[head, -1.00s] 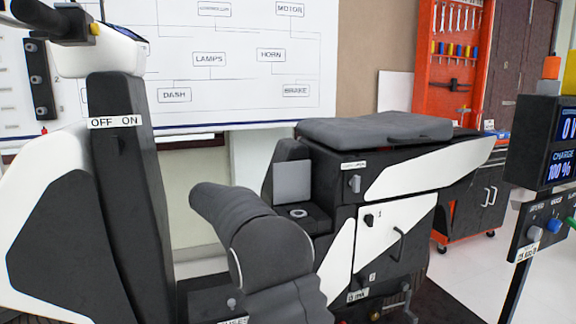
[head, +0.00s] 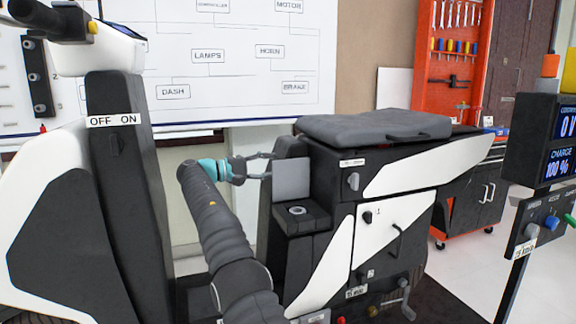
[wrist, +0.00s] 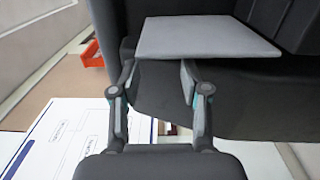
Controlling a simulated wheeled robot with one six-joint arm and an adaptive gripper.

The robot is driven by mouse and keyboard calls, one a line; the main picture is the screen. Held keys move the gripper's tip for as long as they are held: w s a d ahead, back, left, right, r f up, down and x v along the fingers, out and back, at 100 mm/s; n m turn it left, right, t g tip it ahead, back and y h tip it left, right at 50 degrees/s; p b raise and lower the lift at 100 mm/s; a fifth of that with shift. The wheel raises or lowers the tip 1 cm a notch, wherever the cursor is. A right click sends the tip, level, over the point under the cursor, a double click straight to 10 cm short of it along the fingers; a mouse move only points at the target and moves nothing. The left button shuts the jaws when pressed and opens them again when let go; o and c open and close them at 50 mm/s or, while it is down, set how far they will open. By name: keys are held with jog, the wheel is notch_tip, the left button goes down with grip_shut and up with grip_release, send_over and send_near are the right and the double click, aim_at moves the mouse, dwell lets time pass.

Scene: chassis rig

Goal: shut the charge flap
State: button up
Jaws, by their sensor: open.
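The charge flap (head: 291,180) is a flat grey plate standing upright, open, at the back of a dark ledge on the chassis. The round charge socket (head: 297,210) lies uncovered on top of the ledge in front of it. My gripper (head: 268,168) is open and empty, just left of the flap at about its upper half, its fingers pointing toward it. In the wrist view the flap (wrist: 205,38) lies just beyond the open fingertips (wrist: 158,75). I cannot tell whether a fingertip touches it.
The dark seat (head: 375,127) sits above and right of the ledge. A dark column with an OFF ON label (head: 113,121) stands left of my arm. A display post (head: 545,150) stands at far right. There is free room between the column and the flap.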

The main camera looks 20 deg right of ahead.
aim_at(288, 164)
jog(key=d+b, duration=0.1)
jog(key=d, duration=0.5)
jog(key=shift+d, duration=0.1)
grip_shut()
